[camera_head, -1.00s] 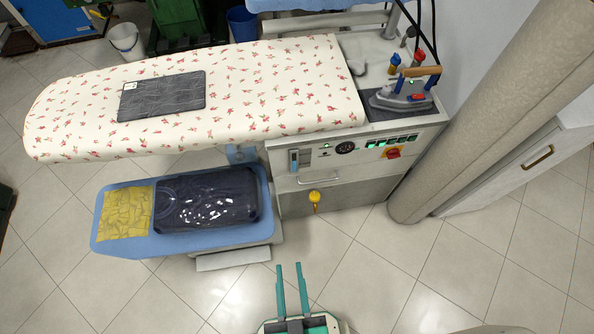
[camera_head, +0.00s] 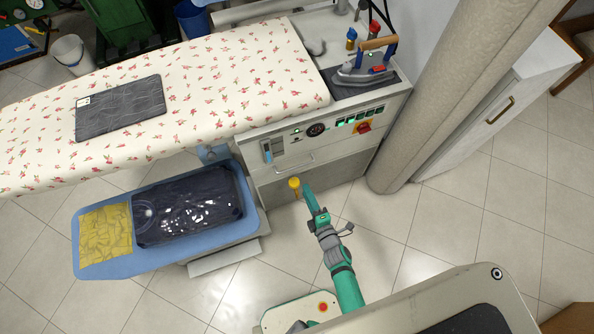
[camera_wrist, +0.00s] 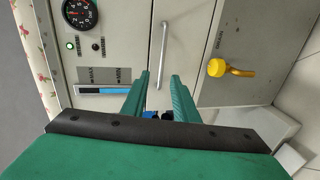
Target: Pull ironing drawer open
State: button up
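The ironing drawer (camera_head: 330,157) is a grey front panel in the ironing station, below the control panel, and looks shut. Its thin metal handle (camera_head: 295,164) runs across the front; in the wrist view the handle (camera_wrist: 163,50) runs lengthwise up the picture. My gripper (camera_head: 306,187) is just in front of the drawer, below the handle in the head view. In the wrist view my two green fingers (camera_wrist: 162,76) are apart, with the handle's near end between them in the picture. I cannot tell whether they touch it or how deep they reach.
A yellow valve (camera_head: 294,184) sticks out beside my fingers; it is right of them in the wrist view (camera_wrist: 218,68). The flowered ironing board (camera_head: 215,75), the blue lower board (camera_head: 165,258) and a beige column (camera_head: 440,110) flank the drawer. Floor in front is clear.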

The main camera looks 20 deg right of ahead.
jog(key=x, duration=1.2)
jog(key=shift+f, duration=0.2)
jog(key=shift+d, duration=0.2)
grip_shut()
